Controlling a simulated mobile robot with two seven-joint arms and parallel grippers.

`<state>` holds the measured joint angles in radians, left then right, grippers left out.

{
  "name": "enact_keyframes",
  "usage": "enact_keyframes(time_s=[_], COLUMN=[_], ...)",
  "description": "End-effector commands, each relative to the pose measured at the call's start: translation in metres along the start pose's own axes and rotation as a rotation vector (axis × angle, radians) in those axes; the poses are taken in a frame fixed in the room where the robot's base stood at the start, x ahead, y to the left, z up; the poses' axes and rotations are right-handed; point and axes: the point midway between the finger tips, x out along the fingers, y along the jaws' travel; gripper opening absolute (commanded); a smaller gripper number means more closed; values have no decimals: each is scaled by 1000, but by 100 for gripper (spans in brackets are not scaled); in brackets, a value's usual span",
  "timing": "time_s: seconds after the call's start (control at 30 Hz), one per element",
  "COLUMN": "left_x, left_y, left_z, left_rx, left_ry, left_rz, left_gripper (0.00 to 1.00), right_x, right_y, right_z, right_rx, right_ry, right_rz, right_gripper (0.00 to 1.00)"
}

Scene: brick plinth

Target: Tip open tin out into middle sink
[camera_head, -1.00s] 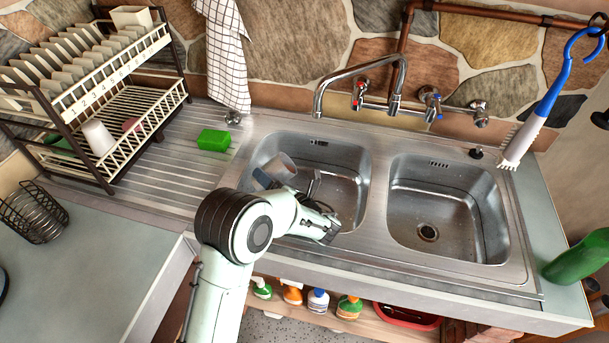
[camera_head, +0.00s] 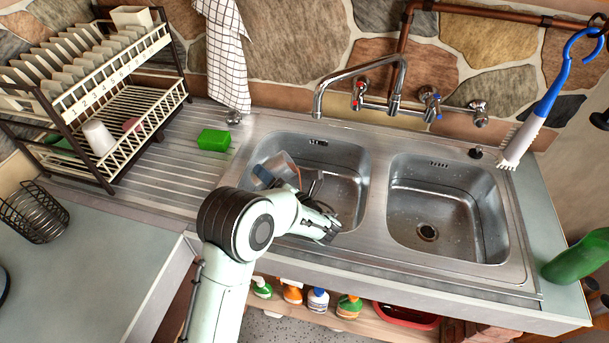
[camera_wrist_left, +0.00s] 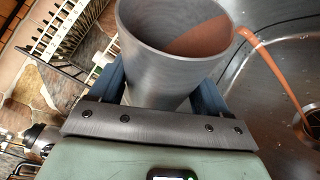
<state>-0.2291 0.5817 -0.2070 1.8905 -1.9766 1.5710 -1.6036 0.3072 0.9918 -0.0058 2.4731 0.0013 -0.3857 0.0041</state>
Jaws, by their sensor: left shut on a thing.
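My left gripper (camera_head: 266,179) is shut on the open grey tin (camera_head: 284,164), over the left of the two visible basins. That basin (camera_head: 348,165) lies between the drainboard and the right basin. In the left wrist view the tin (camera_wrist_left: 150,65) sits between the blue fingers of the gripper (camera_wrist_left: 162,88), its mouth tilted to the right. Reddish-brown liquid (camera_wrist_left: 200,37) shows inside the tin and runs over its rim in a stream toward the drain (camera_wrist_left: 305,127). My forearm hides the basin's near left part in the head view. My right gripper is not in view.
The right basin (camera_head: 445,198) is empty. The curved tap (camera_head: 345,75) stands behind the basins. A green sponge (camera_head: 214,140) lies on the drainboard, near the dish rack (camera_head: 160,105). A green bottle (camera_head: 575,258) lies at the right. A blue-handled brush (camera_head: 545,100) hangs there.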

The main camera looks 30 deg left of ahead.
Motion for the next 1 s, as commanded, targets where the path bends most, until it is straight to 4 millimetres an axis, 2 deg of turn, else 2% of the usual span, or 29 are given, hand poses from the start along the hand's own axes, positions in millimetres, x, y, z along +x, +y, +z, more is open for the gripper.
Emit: enact_keyframes(time_s=[1.0], left_x=[0], left_y=[8], left_z=[5], left_rx=[100], left_ry=[-24], left_rz=[44], left_gripper=[47], right_x=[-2], right_y=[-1], right_z=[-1], right_rx=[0], right_ry=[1], right_rz=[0], right_gripper=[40])
